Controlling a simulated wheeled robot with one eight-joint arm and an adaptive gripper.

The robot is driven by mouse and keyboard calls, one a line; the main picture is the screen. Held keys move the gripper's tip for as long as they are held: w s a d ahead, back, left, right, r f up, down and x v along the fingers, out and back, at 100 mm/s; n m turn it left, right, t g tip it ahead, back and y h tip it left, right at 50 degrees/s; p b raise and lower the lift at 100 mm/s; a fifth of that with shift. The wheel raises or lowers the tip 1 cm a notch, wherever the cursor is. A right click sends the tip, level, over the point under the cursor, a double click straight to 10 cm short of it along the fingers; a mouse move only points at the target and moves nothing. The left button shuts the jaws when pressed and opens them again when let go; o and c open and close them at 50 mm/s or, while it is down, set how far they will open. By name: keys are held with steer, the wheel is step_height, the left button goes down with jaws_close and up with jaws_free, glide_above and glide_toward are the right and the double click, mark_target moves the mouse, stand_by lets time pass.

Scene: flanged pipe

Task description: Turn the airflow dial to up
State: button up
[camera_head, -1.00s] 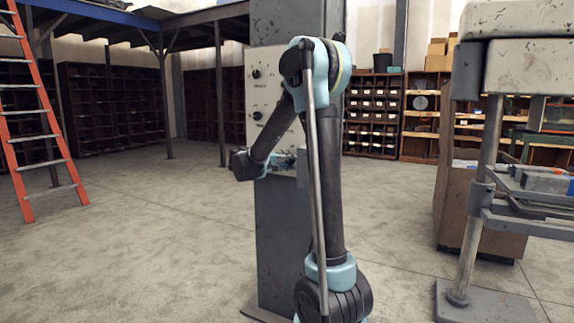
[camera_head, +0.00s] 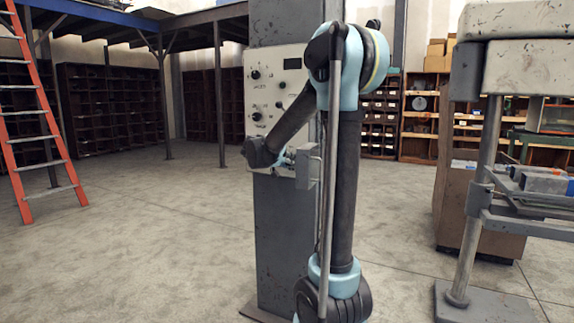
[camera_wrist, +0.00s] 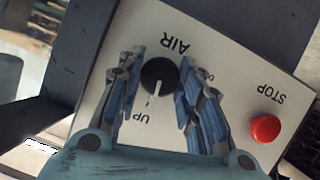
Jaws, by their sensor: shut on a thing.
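The airflow dial (camera_wrist: 158,76) is a round black knob with a white pointer mark on a pale panel (camera_wrist: 230,85), under the word AIR, which appears upside down in the wrist view. The mark points down in the picture, near the UP label (camera_wrist: 146,118). A second label on the right is partly hidden by a finger. My gripper (camera_wrist: 160,68) has one blue-padded finger on each side of the dial and is shut on it. In the head view the dial is hidden behind my arm, and my gripper (camera_head: 285,160) is at the column's lower panel.
A red STOP button (camera_wrist: 265,128) sits on the same panel, right of the fingers. A grey column (camera_head: 283,240) carries an upper panel with knobs (camera_head: 262,85). An orange ladder (camera_head: 38,125) stands left and a machine (camera_head: 520,65) right. The floor on the left is clear.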

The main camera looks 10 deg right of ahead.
steer(key=shift+s+f+m+t+y, duration=0.1)
steer(key=shift+m+t+y, duration=0.2)
steer(key=shift+m+y, duration=0.4)
steer(key=o, duration=1.1)
steer(key=v, duration=1.1)
steer(key=shift+s+a, duration=0.25)
steer(key=shift+a, duration=0.05)
